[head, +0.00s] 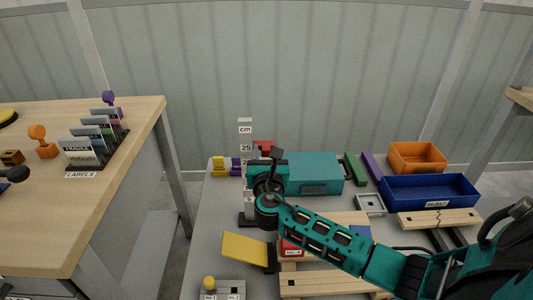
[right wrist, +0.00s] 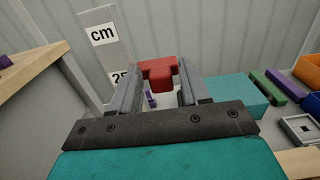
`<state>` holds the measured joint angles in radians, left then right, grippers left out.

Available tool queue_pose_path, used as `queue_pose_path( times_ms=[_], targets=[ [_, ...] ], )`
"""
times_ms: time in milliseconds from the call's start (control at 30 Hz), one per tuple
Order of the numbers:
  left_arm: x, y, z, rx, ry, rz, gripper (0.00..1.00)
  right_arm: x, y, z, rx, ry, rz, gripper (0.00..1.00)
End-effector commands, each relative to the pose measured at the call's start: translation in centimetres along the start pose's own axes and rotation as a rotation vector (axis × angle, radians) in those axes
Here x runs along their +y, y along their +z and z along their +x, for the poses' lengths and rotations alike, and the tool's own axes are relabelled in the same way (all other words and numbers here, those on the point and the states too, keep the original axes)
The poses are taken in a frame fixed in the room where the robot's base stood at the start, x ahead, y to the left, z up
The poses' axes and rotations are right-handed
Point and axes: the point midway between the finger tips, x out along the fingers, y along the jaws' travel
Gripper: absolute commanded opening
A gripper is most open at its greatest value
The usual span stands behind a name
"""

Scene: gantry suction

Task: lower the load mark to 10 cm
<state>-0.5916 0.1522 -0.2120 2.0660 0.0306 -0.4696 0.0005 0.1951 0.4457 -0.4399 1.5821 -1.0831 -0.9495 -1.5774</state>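A grey upright scale (head: 246,135) marked "cm" with 25 below it stands on the table; in the right wrist view it is at upper left (right wrist: 103,35). Its lower figures are mostly hidden by my right arm. A red block, seemingly the load mark (head: 264,146), shows just right of the scale near the 25 figure. My right gripper (head: 265,158) is in front of the scale. In the right wrist view its fingers are spread, with the red block (right wrist: 158,72) between their tips; I cannot tell whether they touch it. My left gripper is not in view.
A teal box (head: 316,173) stands right of the gripper. Blue (head: 430,193) and orange (head: 416,157) bins are at the right. A tilted yellow plate (head: 245,249) and wooden boards (head: 325,284) are nearer. A wooden table (head: 120,125) with labels and stamps stands left.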

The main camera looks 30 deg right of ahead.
Motion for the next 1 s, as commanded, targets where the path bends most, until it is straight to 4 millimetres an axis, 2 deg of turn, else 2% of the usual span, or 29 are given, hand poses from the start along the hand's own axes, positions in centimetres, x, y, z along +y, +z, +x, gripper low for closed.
queue_pose_path(
  times_ms=[67, 467, 833, 933, 1000],
  targets=[
    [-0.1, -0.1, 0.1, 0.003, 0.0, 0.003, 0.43, 0.0, 0.0, 0.0, 0.0, 0.0, 0.0, 0.38],
    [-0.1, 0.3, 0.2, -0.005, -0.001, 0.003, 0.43, 0.0, 0.0, 0.0, 0.0, 0.0, 0.0, 0.0],
    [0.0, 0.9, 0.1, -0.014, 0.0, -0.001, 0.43, 0.0, -0.2, -0.1, 0.001, 0.0, -0.001, 0.0],
    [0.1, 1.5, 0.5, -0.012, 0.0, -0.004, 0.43, 0.0, -1.5, -0.1, 0.001, -0.001, -0.001, 0.0],
    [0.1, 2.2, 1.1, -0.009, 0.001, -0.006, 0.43, 0.0, -3.1, -0.1, 0.001, -0.001, -0.002, 0.0]
  ],
)
